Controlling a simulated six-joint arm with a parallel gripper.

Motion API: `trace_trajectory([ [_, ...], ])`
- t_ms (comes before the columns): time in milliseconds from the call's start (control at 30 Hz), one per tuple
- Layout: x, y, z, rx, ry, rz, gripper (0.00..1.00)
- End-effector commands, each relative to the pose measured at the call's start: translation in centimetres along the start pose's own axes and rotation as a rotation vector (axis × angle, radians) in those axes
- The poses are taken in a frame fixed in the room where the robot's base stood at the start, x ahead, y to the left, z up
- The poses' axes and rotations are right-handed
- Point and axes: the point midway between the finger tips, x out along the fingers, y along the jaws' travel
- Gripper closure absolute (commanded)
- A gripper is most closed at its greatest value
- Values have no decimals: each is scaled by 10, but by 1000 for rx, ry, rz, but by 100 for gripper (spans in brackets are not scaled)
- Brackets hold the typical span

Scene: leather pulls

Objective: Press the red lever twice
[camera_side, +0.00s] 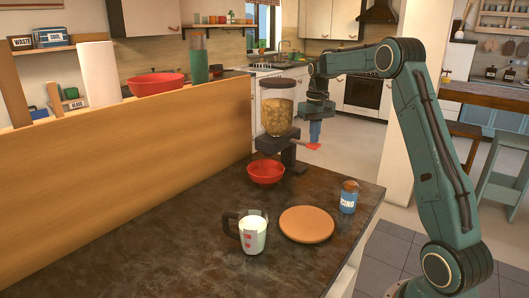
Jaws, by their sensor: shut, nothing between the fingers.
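The red lever (313,146) sticks out to the right from the dark dispenser (281,148), just below its clear hopper of tan pieces (278,108). My gripper (315,138) points down with its bluish fingers shut and empty. Its tips are right at the lever's top in the picture; I cannot tell whether they touch it. A red bowl (265,173) stands on the counter under the dispenser's front. Its inside is too small to make out clearly.

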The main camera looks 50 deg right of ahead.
Motion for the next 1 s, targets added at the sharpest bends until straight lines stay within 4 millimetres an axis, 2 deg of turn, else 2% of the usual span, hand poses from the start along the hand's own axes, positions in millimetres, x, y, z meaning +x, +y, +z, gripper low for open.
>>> trace_trajectory([
  [1000,29,0,0,0,-2,0,100],
])
